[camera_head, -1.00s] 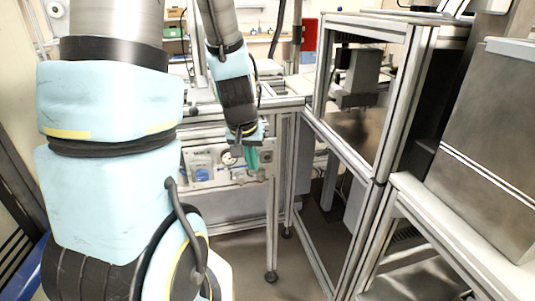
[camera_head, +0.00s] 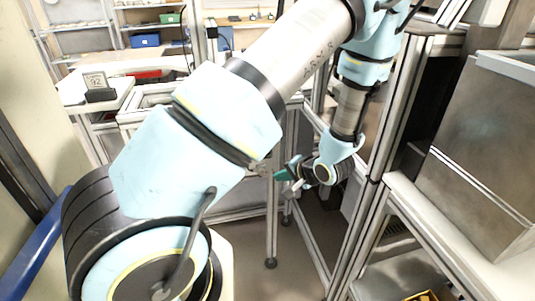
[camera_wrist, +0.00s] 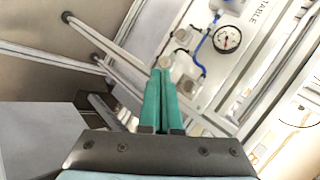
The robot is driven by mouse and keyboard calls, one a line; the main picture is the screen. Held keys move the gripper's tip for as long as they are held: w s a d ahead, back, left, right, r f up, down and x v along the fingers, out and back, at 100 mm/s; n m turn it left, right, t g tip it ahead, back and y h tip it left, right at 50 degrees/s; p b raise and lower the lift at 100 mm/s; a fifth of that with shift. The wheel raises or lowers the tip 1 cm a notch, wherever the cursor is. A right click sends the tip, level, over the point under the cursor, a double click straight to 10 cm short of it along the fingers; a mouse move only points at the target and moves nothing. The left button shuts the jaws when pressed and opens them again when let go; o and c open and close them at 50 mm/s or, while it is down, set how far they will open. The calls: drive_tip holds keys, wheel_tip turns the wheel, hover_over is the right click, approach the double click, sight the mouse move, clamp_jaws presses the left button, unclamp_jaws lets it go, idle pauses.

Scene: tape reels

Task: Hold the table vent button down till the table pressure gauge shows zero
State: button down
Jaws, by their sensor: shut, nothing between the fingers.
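My gripper (camera_wrist: 160,76) is shut and empty, its two green fingers side by side. It also shows in the head view (camera_head: 281,175), in front of the bench's front frame. In the wrist view, the table pressure gauge (camera_wrist: 227,39) is a white dial with a red mark, on a pale panel marked TABLE; its reading is too small to tell. A small round pale knob or button (camera_wrist: 165,62) shows right at my fingertips; I cannot tell whether they touch it or whether it is the vent button. In the head view my arm hides most of the panel.
Blue tubing (camera_wrist: 202,48) runs beside the gauge to metal fittings (camera_wrist: 182,36). Metal frame bars (camera_wrist: 110,45) cross the left of the wrist view. In the head view, a framed cabinet (camera_head: 385,130) stands close to the right of my arm. Open floor (camera_head: 255,255) lies below the bench.

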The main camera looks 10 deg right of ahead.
sight(267, 153)
drive_tip(key=shift+w, duration=0.1)
drive_tip(key=w+a, duration=0.1)
drive_tip(key=w, duration=0.7)
drive_tip(key=shift+w+b, duration=0.3)
drive_tip(key=shift+w+a+r+p, duration=0.1)
drive_tip(key=shift+w+p, duration=0.1)
drive_tip(key=shift+p, duration=0.25)
idle(1.5)
drive_tip(key=shift+w, duration=0.15)
drive_tip(key=shift+w+p, duration=0.45)
drive_tip(key=shift+p, duration=0.1)
idle(3.0)
